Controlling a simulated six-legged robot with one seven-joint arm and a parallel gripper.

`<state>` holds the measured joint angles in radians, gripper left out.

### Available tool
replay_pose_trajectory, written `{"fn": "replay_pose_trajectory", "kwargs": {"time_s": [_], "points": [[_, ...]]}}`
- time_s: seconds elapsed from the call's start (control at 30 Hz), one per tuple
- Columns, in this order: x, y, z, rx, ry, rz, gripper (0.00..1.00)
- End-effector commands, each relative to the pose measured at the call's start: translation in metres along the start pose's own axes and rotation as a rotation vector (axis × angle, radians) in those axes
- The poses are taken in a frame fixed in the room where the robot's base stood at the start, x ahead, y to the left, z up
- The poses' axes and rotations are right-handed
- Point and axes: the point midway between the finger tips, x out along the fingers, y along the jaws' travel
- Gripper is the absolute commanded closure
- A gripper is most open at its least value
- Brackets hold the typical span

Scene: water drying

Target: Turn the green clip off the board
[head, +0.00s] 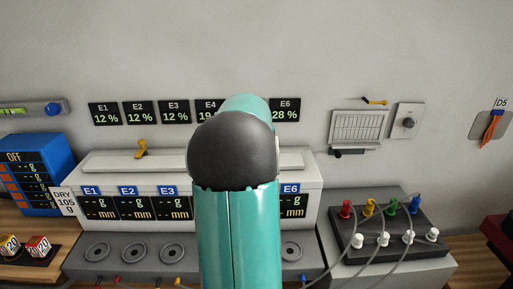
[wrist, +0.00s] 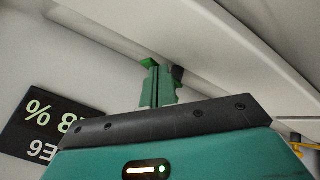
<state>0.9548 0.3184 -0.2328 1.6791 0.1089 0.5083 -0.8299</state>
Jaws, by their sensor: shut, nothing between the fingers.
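A small bright green piece, which looks like the green clip (wrist: 147,62), shows in the wrist view at the edge of the white board (wrist: 115,42). My gripper (wrist: 163,72) is shut and empty, with its green fingers pointing up at that edge, right beside the green piece. I cannot tell whether they touch. In the head view my teal arm, with its dark round joint, hides my gripper and the green clip. The white board (head: 110,164) lies along the top of the white console (head: 310,203). A yellow clip (head: 142,149) stands on its left part.
Placards hang on the wall behind, including the E6 placard (wrist: 45,125). A dark block (head: 385,247) with coloured plugs and cables is at the right. A blue box (head: 38,165) stands at the left. The wall above the placards is clear.

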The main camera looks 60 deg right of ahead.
Motion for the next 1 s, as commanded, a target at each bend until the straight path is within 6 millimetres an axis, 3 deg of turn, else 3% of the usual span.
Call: {"fn": "replay_pose_trajectory", "kwargs": {"time_s": [0.67, 1.0], "points": [[0.004, 0.008, 0.001, 0.001, -0.001, 0.0, 1.0], [0.009, 0.005, -0.011, 0.0, 0.0, 0.0, 1.0]]}}
